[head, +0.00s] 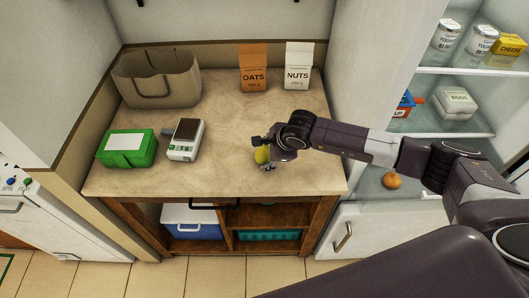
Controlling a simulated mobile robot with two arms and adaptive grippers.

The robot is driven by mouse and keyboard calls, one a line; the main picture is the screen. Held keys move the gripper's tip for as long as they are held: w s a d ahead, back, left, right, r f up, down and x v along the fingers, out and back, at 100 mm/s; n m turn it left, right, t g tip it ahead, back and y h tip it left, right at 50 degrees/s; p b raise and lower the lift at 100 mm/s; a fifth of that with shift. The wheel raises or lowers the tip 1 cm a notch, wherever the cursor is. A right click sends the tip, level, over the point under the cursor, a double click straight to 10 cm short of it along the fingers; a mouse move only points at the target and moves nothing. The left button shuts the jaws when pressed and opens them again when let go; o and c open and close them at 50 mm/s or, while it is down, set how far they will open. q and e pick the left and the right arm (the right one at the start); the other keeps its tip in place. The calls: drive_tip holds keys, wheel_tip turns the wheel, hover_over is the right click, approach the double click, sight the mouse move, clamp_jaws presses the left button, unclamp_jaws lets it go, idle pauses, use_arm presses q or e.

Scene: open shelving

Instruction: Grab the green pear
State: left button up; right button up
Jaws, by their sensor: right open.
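The green pear (261,155) is a small yellow-green fruit on the wooden counter (225,178), near its front right part. My right gripper (264,152) reaches in from the right and is at the pear. Its fingers are open, one showing above the pear and one beside its lower right. The gripper hides part of the pear, and I cannot tell whether the fingers touch it. My left gripper is not in view.
A green box (128,148), a kitchen scale (186,139) and a bag (158,80) stand on the counter's left. Oats (253,68) and nuts (298,66) packages stand at the back. Open shelves at right hold jars, an egg carton (456,102) and an orange fruit (391,181).

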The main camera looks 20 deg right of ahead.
drive_tip(key=shift+c, duration=0.5)
drive_tip(key=c, duration=0.7)
drive_tip(key=shift+c, duration=0.7)
drive_tip(key=shift+r, duration=0.15)
